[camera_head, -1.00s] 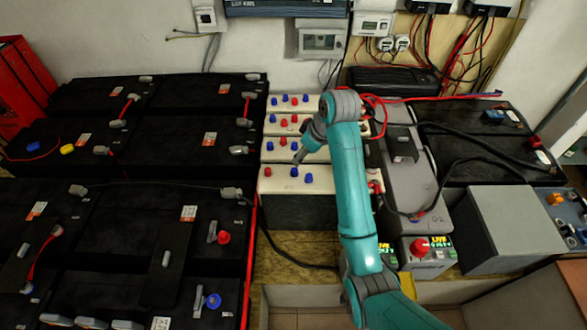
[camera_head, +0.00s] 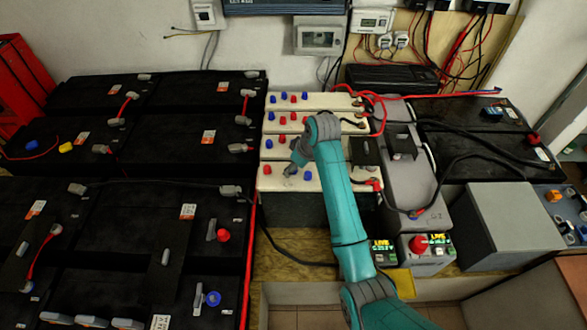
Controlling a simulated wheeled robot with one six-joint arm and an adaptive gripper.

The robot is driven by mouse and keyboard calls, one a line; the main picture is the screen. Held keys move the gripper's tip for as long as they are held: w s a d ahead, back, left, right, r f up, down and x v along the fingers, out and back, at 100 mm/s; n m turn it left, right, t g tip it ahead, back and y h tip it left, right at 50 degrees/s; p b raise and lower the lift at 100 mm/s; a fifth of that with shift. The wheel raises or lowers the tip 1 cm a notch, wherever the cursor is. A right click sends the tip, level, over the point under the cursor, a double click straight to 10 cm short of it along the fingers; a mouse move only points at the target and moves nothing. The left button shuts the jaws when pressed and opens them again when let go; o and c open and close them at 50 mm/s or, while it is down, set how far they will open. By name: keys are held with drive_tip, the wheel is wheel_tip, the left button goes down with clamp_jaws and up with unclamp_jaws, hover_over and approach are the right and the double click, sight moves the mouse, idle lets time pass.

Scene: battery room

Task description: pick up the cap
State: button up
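Several small red and blue caps sit on the white-topped batteries in the middle. On the front battery (camera_head: 300,184) are a red cap (camera_head: 267,170) at the left and a blue cap (camera_head: 308,175) at the right. My gripper (camera_head: 289,172) points down at the front battery's top between these two caps. It covers the spot where another blue cap stood, and I cannot see that cap now. The fingers are small and dark, so I cannot tell whether they are open or shut, or whether they touch a cap.
More caps stand on the rows behind, such as a blue cap (camera_head: 268,141). Large black batteries (camera_head: 130,225) fill the left side. A grey battery (camera_head: 410,180) and red and black cables (camera_head: 375,110) lie right of my arm. A red-knobbed box (camera_head: 428,262) stands near the front.

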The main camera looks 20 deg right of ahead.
drive_tip(key=c, duration=0.8)
drive_tip(key=shift+r, duration=0.1)
